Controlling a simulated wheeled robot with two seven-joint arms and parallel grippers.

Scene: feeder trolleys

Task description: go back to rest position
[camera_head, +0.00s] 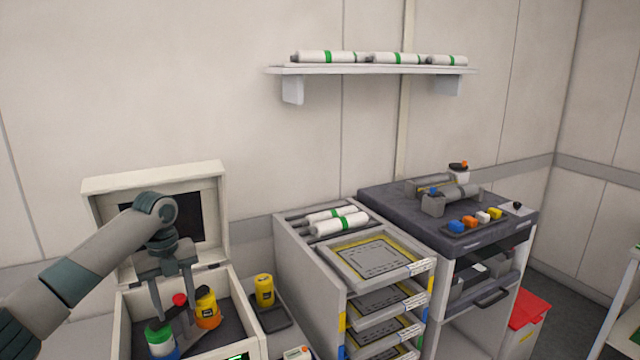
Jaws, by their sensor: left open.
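My left gripper (173,312) comes in from the left and points down into the open white box (253,345) at the lower left. Its two fingers are apart, with nothing seen held between them. Its fingertips are close to a green-topped container (159,338) and a red-topped item (180,300). I cannot tell whether they touch. A yellow and orange container (207,308) stands in the box just right of the fingers. My right gripper is not in view.
The box's raised lid (152,180) stands behind my arm. A yellow container (264,290) stands on a dark pad right of the box. A trolley with stacked trays (330,262) and a dark-topped trolley (385,200) stand further right. A wall shelf (370,70) holds white rolls.

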